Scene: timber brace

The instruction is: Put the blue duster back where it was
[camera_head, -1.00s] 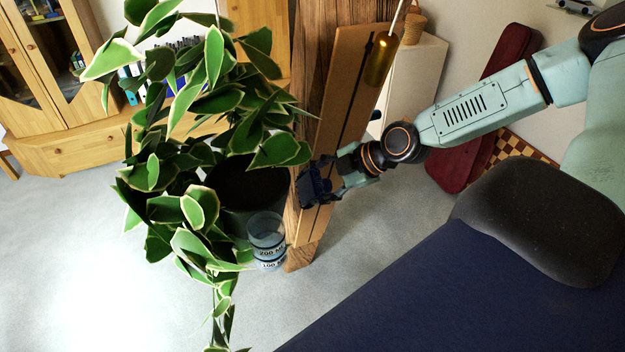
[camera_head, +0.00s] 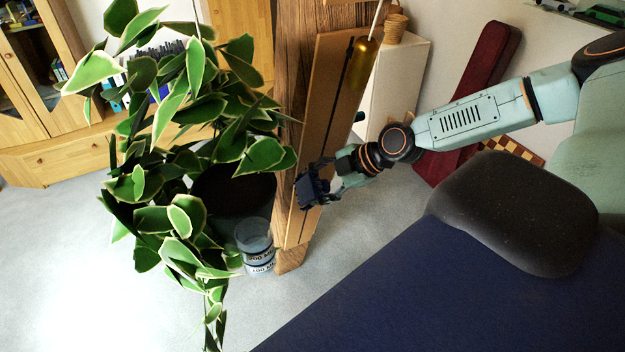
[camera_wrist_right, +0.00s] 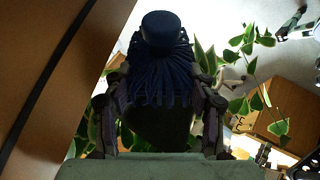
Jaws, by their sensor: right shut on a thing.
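The dark blue duster (camera_wrist_right: 160,75) stands out in the right wrist view, with a round cap at its top and bristles below. My right gripper (camera_wrist_right: 158,100) has one finger on each side of it and is shut on it. In the head view the right gripper (camera_head: 318,187) is in front of the lower part of a brown timber board (camera_head: 332,110), and the dark duster (camera_head: 308,190) shows at its fingers. I cannot tell whether the duster touches the board.
A leafy potted plant (camera_head: 185,150) stands close on the left, with a clear measuring cup (camera_head: 256,248) beside the board's foot. A brass cylinder (camera_head: 363,62) hangs at the board's upper right. A dark blue padded surface (camera_head: 400,290) fills the lower right.

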